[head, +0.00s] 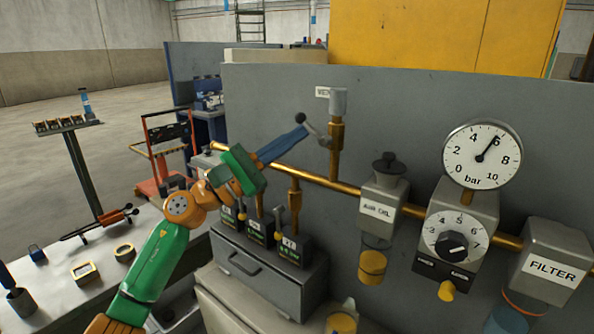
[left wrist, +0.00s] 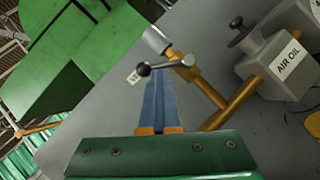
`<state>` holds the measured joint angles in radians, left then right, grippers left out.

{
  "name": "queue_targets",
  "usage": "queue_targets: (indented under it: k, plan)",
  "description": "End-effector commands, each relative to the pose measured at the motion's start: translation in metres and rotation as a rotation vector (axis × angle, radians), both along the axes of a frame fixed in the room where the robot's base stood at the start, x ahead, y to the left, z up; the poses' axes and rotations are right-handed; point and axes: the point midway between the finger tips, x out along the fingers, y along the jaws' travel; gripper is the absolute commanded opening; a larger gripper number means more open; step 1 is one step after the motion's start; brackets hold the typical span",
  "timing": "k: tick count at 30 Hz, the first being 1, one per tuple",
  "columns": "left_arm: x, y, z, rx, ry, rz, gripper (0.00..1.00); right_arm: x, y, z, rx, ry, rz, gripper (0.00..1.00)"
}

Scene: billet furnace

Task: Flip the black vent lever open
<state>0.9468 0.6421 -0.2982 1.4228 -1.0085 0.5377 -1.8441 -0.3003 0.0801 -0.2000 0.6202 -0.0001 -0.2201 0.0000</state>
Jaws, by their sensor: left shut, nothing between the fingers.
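The vent lever (head: 318,134) has a black ball knob (head: 300,118) on a metal arm, fixed to a brass vent pipe (head: 336,150) with a grey cap on the grey panel. In the head view the knob points up and left. My left gripper (head: 302,132) comes in from the left with its blue fingers shut and empty, the tips just below the knob. In the left wrist view the knob (left wrist: 144,69) shows right at the fingertips (left wrist: 154,77), with the arm running right to the pipe. I cannot tell whether they touch. My right gripper is not in view.
A brass pipe (head: 320,178) runs along the panel below the vent. To the right are an air oil unit (head: 384,208), a pressure gauge (head: 482,154), a regulator and a filter (head: 552,262). Small levered valves (head: 290,248) sit on a grey box under my left arm.

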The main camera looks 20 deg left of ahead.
Motion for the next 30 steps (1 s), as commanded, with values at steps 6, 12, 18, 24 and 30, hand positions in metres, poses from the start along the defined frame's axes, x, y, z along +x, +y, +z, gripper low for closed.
queue_targets:
  k: [6, 12, 18, 24, 30]
  plan:
    - [0.000, 0.000, 0.012, 0.190, -0.072, 0.004, 0.00, 0.000, 0.000, -0.009, 0.000, 0.000, 0.000, 0.50]
    - [-0.002, -0.004, 0.024, 0.368, -0.136, 0.001, 0.00, 0.000, 0.000, 0.000, 0.000, 0.000, 0.000, 0.50]
    - [-0.003, -0.008, 0.033, 0.535, -0.196, 0.002, 0.00, 0.000, 0.000, 0.014, 0.000, 0.000, 0.000, 0.50]
    - [-0.005, -0.013, 0.038, 0.673, -0.247, 0.002, 0.00, 0.000, 0.000, 0.028, 0.000, 0.000, 0.000, 0.50]
    - [-0.006, -0.017, 0.040, 0.770, -0.284, 0.002, 0.00, 0.000, 0.000, 0.037, 0.000, 0.000, 0.000, 0.50]
